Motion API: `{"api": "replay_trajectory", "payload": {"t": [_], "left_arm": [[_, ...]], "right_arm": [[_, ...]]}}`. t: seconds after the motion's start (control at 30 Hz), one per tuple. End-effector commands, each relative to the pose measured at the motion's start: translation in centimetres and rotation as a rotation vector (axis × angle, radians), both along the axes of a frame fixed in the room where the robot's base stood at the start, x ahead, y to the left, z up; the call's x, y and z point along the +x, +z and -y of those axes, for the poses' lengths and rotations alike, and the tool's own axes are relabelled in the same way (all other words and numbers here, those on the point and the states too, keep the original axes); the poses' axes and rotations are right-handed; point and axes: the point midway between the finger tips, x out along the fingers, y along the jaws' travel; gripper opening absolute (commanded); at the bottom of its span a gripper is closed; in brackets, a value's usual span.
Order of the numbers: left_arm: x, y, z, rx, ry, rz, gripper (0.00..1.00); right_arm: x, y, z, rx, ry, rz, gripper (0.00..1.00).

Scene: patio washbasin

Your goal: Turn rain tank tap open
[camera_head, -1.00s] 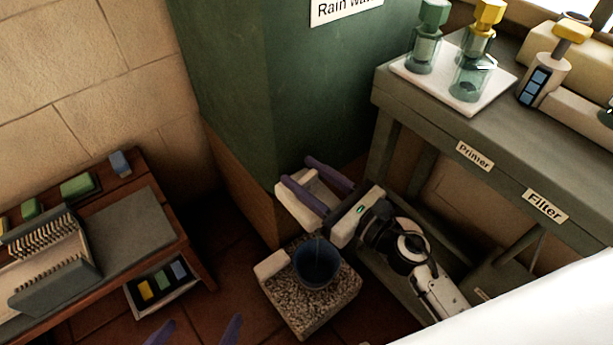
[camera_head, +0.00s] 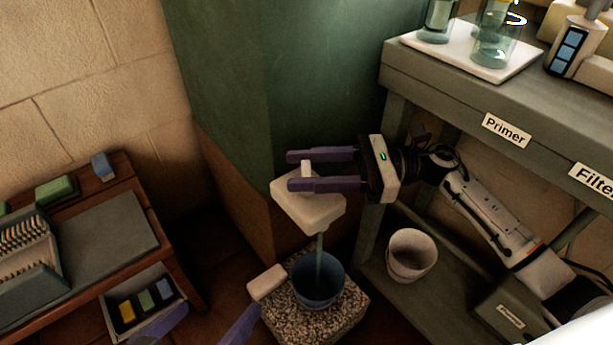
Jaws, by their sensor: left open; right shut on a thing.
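The green rain tank (camera_head: 320,90) stands on a brown base at the middle. A pale block-shaped tap (camera_head: 315,212) shows in front of it, with a small white handle (camera_head: 306,167) on top. My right gripper (camera_head: 291,171) reaches in from the right, its two purple fingers on either side of the handle, shut on it. A stream of water (camera_head: 319,248) runs down from the tap into a blue bucket (camera_head: 322,299). My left gripper (camera_head: 222,307) is open and empty at the bottom edge, mostly out of view.
The bucket stands on a gravel tray (camera_head: 346,322) with a pale block (camera_head: 267,282) at its left. A grey shelf (camera_head: 440,85) with bottles is at right, a white pot (camera_head: 411,255) below it. A wooden bench (camera_head: 160,235) with a drawer is at left.

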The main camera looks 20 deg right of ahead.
Motion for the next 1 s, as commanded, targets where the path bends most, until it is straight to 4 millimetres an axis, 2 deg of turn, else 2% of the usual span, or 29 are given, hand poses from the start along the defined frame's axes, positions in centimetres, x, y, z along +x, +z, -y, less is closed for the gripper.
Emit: {"api": "replay_trajectory", "payload": {"t": [0.27,0.77,0.8,0.87,1.0], "left_arm": [[-0.01,0.22,0.13,-0.012,-0.001,0.008,1.0],[0.0,0.25,0.13,-0.013,-0.001,0.008,1.0],[-0.01,0.26,0.13,-0.013,-0.001,0.008,1.0],[0.0,0.26,0.13,-0.013,-0.001,0.009,1.0],[0.0,0.27,0.14,-0.013,-0.001,0.009,1.0]], "right_arm": [[0.02,0.02,0.01,-0.001,0.083,-0.001,0.21],[-0.01,0.01,0.0,-0.001,0.097,0.0,0.21],[-0.02,0.01,-0.01,-0.001,0.097,0.0,0.5],[-0.02,0.01,-0.01,-0.001,0.097,0.0,0.61],[0.08,0.02,-0.01,0.0,0.093,0.0,0.62]]}}
